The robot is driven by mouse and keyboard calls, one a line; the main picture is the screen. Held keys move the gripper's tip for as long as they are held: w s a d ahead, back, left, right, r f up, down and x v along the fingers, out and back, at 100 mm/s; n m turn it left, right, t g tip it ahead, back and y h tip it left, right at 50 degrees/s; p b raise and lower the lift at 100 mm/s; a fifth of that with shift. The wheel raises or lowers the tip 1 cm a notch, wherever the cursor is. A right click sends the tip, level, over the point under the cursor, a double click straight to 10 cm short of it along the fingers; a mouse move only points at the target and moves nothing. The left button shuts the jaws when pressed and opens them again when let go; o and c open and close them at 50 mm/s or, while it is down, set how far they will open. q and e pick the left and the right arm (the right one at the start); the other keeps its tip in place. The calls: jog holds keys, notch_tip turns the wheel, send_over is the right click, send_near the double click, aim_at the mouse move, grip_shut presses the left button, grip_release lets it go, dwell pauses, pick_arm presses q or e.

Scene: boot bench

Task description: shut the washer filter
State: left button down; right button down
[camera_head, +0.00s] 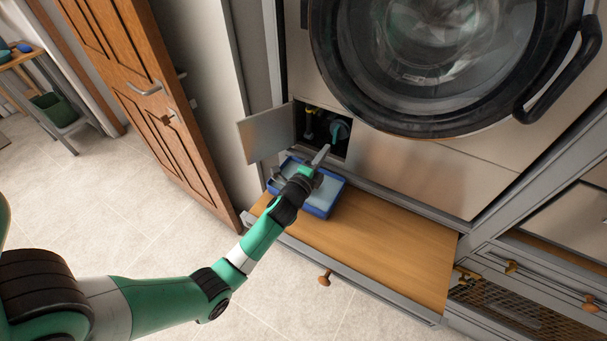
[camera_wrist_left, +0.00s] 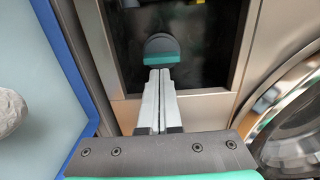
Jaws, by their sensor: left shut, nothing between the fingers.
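The washer filter (camera_head: 340,131) is a dark round cap with a teal grip, inside a dark recess low on the washer front. It also shows in the left wrist view (camera_wrist_left: 161,47), just beyond my fingertips. The small grey metal flap (camera_head: 264,136) of the recess stands open to the left. My left gripper (camera_head: 323,152) is shut and empty, its fingers pointing at the filter. In the left wrist view the fingertips (camera_wrist_left: 160,75) line up just below the teal grip; I cannot tell whether they touch it. My right gripper is not in view.
A blue tray (camera_head: 323,211) with a pale inside sits on a pulled-out wooden shelf (camera_head: 400,254) under my left gripper. The washer's round glass door (camera_head: 420,50) is above right. A wooden door (camera_head: 150,95) stands at left.

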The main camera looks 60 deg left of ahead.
pick_arm(q)
jog(key=v, duration=0.9)
jog(key=shift+s+d+r, duration=0.2)
jog(key=shift+s, duration=0.05)
